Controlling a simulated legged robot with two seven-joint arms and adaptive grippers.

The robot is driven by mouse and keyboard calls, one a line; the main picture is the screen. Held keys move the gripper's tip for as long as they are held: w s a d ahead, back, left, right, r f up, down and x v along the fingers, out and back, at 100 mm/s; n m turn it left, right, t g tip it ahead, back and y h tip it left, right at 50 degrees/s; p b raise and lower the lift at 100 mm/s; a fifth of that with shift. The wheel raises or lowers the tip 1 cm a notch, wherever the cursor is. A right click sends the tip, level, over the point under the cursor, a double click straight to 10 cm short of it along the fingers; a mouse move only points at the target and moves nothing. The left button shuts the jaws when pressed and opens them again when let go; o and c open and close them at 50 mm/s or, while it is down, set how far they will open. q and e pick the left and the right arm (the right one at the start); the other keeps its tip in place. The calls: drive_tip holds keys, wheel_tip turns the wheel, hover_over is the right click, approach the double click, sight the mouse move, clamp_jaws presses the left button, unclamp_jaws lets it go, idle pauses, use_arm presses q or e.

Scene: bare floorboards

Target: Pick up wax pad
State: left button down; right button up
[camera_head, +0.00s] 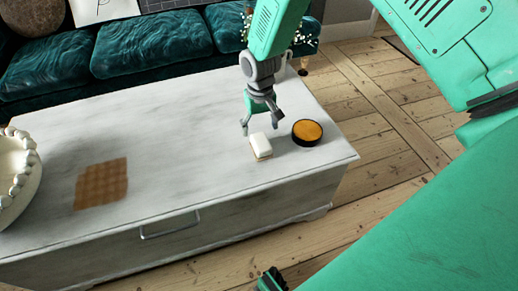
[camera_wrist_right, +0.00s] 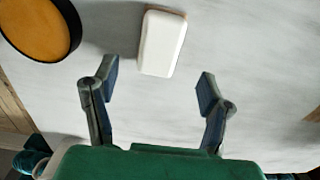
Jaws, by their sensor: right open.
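A small white block with a tan underside (camera_head: 260,146), which looks like the wax pad, lies on the whitewashed chest (camera_head: 190,130) near its front right. It also shows in the right wrist view (camera_wrist_right: 162,42), just beyond the fingertips. My right gripper (camera_head: 261,122) points down over the chest, close behind the block. In the wrist view its fingers (camera_wrist_right: 157,85) are spread apart with nothing between them, and the block lies ahead of the gap. I cannot tell whether the fingers touch the chest top.
A round black tin with an orange top (camera_head: 307,131) sits just right of the block. A checked brown cloth or mat (camera_head: 102,184) and a white cake (camera_head: 14,172) are at the left. A teal sofa (camera_head: 150,45) stands behind. The chest's middle is clear.

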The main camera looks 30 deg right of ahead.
sight(260, 140)
drive_tip(key=shift+a+f, duration=0.2)
drive_tip(key=shift+f, duration=0.45)
drive_tip(key=shift+a+f, duration=0.2)
drive_tip(key=shift+f, duration=0.1)
drive_tip(key=shift+f+b, duration=0.25)
drive_tip(key=shift+b, duration=0.2)
drive_tip(key=f+b, duration=0.1)
drive_tip(key=f, duration=0.1)
drive_tip(key=d+f+b, duration=0.1)
drive_tip(key=f, duration=0.1)
drive_tip(key=shift+s, duration=0.1)
drive_tip(key=shift+d+f, duration=0.1)
drive_tip(key=shift+f, duration=0.3)
drive_tip(key=shift+r, duration=0.2)
drive_tip(key=shift+c, duration=1.2)
drive_tip(key=shift+a, duration=0.25)
drive_tip(key=c, duration=1.1)
use_arm(q)
drive_tip(key=f, duration=0.3)
drive_tip(key=shift+a+f, duration=0.25)
drive_tip(key=shift+a, duration=0.05)
use_arm(e)
drive_tip(key=shift+c, duration=0.2)
